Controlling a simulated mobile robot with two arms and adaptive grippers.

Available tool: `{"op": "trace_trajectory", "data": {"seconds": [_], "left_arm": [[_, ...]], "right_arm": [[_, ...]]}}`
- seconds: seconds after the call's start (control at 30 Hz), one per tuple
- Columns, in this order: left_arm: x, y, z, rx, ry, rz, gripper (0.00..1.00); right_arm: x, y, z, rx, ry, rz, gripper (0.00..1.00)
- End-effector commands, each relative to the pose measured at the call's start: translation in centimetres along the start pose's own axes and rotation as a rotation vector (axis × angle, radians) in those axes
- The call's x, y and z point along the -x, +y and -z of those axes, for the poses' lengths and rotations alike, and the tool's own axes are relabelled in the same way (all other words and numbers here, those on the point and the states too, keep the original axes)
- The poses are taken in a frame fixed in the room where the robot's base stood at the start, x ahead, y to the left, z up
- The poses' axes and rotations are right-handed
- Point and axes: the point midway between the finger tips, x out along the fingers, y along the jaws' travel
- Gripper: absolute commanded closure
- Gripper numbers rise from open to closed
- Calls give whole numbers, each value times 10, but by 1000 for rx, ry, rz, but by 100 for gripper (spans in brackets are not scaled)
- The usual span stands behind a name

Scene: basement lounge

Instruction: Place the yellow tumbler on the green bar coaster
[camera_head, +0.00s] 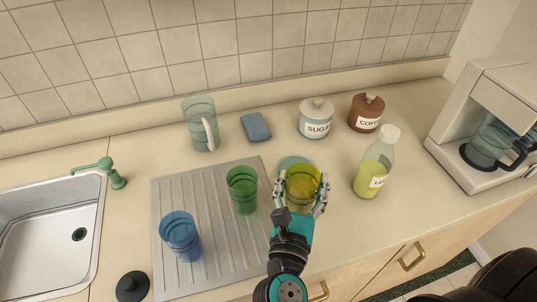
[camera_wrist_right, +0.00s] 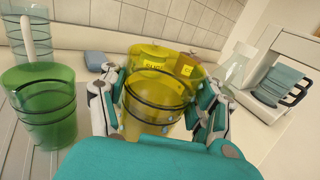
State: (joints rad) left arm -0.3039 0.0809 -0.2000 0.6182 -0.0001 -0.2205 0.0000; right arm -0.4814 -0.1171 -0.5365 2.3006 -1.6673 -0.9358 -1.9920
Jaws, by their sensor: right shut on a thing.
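The yellow tumbler (camera_head: 302,187) is clear and upright, between the fingers of my right gripper (camera_head: 303,197). The gripper is shut on it from both sides. The tumbler (camera_wrist_right: 155,108) also fills the middle of the right wrist view, with the fingers at its sides. The green bar coaster (camera_head: 292,162) lies on the counter just behind the tumbler; only its far part shows, and the tumbler hides the rest. I cannot tell whether the tumbler is above the coaster or touching it. My left gripper is not in view.
A green tumbler (camera_head: 242,188) and a blue tumbler (camera_head: 180,234) stand on the ribbed drainboard (camera_head: 210,263) to the left. A yellow-green bottle (camera_head: 374,167) stands close on the right. The sugar jar (camera_head: 316,121), coffee jar (camera_head: 366,113), blue sponge (camera_head: 255,127) and pitcher (camera_head: 197,112) are behind.

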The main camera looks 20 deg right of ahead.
Motion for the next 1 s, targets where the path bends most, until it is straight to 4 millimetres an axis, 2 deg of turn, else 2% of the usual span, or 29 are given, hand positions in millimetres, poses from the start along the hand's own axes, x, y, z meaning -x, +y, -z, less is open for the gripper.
{"op": "trace_trajectory", "data": {"seconds": [0.07, 0.17, 0.6, 0.7, 0.83, 1.0], "left_arm": [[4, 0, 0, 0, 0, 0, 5], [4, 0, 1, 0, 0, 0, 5], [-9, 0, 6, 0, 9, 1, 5], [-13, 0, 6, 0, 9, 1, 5], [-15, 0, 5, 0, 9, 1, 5], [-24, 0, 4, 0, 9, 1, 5]], "right_arm": [[4, 3, -3, -3, 1, -11, 86], [-6, 5, -2, -6, -1, -15, 86], [-118, 14, 10, -7, -5, -15, 86], [-137, 16, 12, -6, -3, -16, 86], [-150, 17, 13, -5, -1, -16, 86], [-153, 17, 20, -6, 1, -17, 86]]}}
